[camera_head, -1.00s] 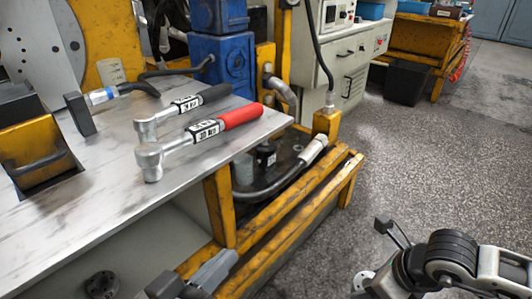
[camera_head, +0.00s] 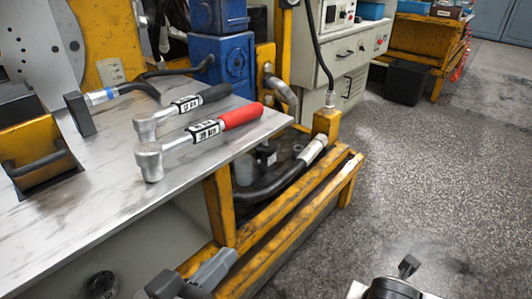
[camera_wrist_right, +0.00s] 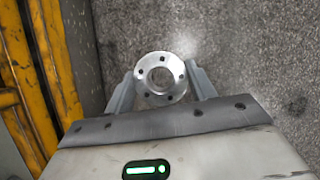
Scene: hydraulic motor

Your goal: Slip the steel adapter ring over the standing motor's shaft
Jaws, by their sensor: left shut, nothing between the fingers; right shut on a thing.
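The steel adapter ring (camera_wrist_right: 162,78) is a bright flat disc with a central hole and several small bolt holes. It sits between the fingers of my right gripper (camera_wrist_right: 161,85) in the right wrist view, and the gripper is shut on it. In the head view, only a small part of my right arm (camera_head: 392,288) shows at the bottom edge; the ring is not visible there. My left gripper (camera_head: 212,270) is at the bottom, beside the bench's yellow frame, shut and empty. I cannot identify the standing motor or its shaft in either view.
Two hammer-like tools, one red-handled (camera_head: 240,116) and one black-handled (camera_head: 215,93), lie on the metal bench (camera_head: 100,200). A yellow rail (camera_head: 290,215) runs along the bench's right side. A black bin (camera_head: 406,82) stands farther back. The speckled floor on the right is clear.

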